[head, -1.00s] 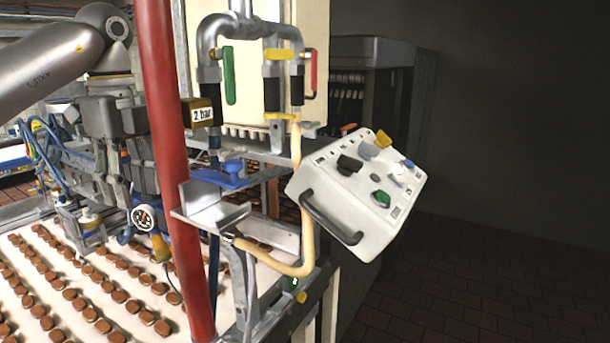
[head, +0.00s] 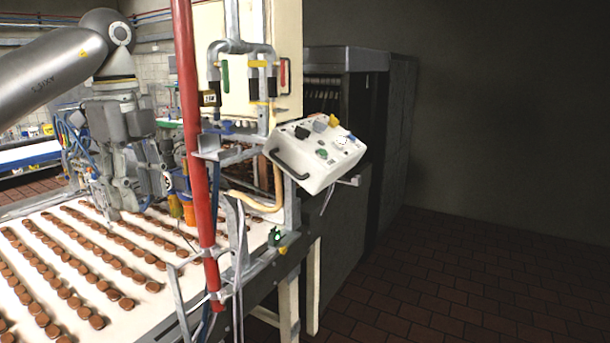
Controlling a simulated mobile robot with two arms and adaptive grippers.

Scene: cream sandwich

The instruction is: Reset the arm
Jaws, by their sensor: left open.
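My left arm (head: 45,72) comes in from the upper left and bends down at a rounded grey joint. My left gripper (head: 132,205) hangs below it, open, pointing down over the white conveyor (head: 150,310). I see nothing held between its fingers. The machine parts behind it make its outline hard to pick out. Rows of brown round biscuits (head: 75,303) lie on the conveyor below and in front of it. I cannot tell the gap between fingertips and biscuits. My right gripper is not in view.
A red upright pole (head: 190,130) stands right of my gripper. A white control box (head: 318,155) with knobs and a handle sticks out beyond it. Grey pipes with coloured valve levers (head: 240,75) are above. A dark cabinet (head: 345,215) stands behind. The tiled floor (head: 450,275) at right is clear.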

